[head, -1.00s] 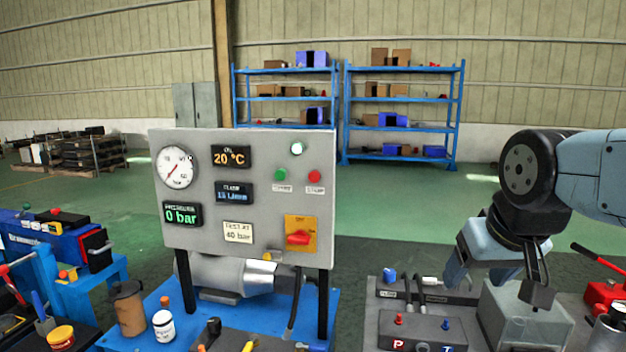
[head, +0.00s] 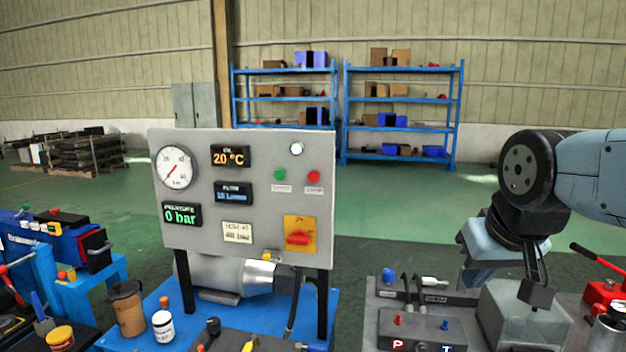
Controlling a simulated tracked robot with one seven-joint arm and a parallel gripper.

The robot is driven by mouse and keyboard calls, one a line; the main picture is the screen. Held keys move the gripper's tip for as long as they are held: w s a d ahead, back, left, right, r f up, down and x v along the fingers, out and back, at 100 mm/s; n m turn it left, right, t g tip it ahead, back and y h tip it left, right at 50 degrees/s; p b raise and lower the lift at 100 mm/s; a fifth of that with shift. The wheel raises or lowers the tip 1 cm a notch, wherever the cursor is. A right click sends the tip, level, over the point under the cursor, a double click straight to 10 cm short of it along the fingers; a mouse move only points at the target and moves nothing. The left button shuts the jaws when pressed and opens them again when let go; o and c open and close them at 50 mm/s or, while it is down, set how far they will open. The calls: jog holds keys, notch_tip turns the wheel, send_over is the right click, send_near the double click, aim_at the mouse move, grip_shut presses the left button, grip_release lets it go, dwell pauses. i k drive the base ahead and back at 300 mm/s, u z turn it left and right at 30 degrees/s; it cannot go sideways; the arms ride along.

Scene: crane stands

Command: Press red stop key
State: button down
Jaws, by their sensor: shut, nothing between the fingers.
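The red stop key (head: 314,177) is a small round red button at the upper right of the grey control panel (head: 270,150), with a small label under it. A green button (head: 280,174) sits just left of it. My gripper (head: 537,294) hangs at the right side, well to the right of the panel and lower than the red key. It points down in front of a grey box and is apart from the panel. Its fingers look like one dark block, shut and empty.
The panel also has a gauge (head: 177,167), small displays, a white lamp (head: 296,148) and a red rotary switch (head: 298,237) on a yellow plate. A grey block (head: 525,325) and a dark box (head: 420,328) marked P and T lie below my arm.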

aim_at(314, 176)
jog(key=z, duration=0.25)
jog(key=k, duration=1.25)
jog(key=u, duration=1.05)
jog(key=i, duration=1)
jog(key=z, duration=0.05)
